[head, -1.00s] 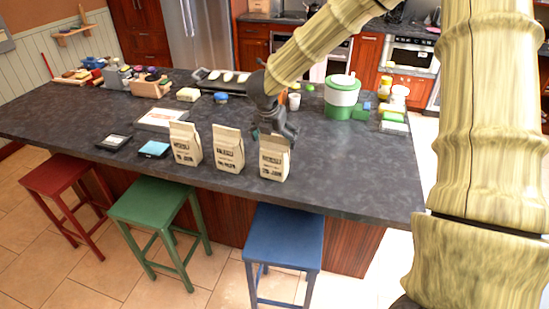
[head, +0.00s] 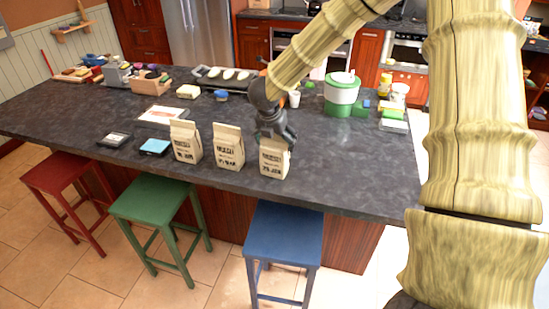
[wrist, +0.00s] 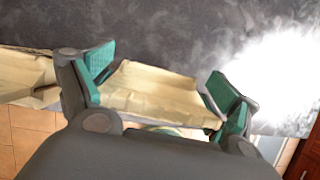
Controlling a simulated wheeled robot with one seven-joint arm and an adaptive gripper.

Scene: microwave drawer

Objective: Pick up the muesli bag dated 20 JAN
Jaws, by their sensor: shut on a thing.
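Three upright cream paper muesli bags with dark print stand in a row near the counter's front edge in the head view: a left bag (head: 186,142), a middle bag (head: 228,147) and a right bag (head: 273,160). The print is small; the right bag's lower line looks like 20 JAN, but I cannot read it surely. My gripper (head: 275,139) is over the top of the right bag and shut on it. In the wrist view, the green pads of my gripper (wrist: 162,82) are on either side of the held bag (wrist: 150,95). I see no clear gap beneath this bag.
The middle bag stands close to the left of the held one. The dark counter (head: 350,180) is clear to the right. A green-and-white container (head: 341,95) stands behind. A blue stool (head: 285,233) and a green stool (head: 155,203) stand in front.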

